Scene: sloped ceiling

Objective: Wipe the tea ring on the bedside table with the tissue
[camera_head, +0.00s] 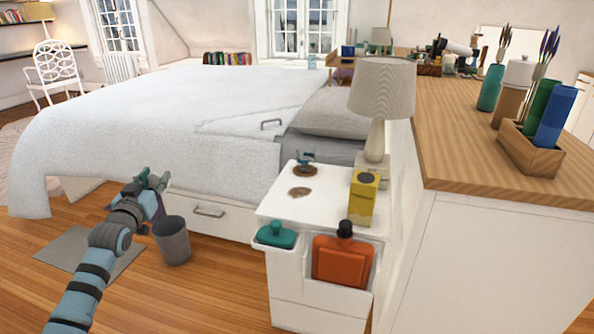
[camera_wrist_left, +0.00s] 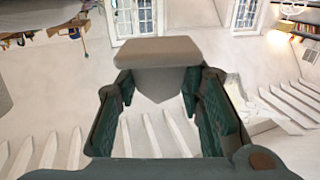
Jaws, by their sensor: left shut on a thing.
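The bedside table (camera_head: 275,209) is white and stands right of the bed. A brown tea ring (camera_head: 299,191) marks its top, in front of a round brown coaster with a small teal cup (camera_head: 304,157). My left gripper (camera_head: 153,181) is left of the table, in front of the bed and well apart from the ring. In the head view this piece is hard to make out. My right gripper is not in view.
A lamp (camera_head: 379,95) and a yellow box (camera_head: 362,200) stand on the table's right side. An orange bottle (camera_head: 343,262) and a teal container (camera_head: 277,235) sit in its front holders. A grey bin (camera_head: 172,243) stands on the floor by my left arm. The table's front left top is clear.

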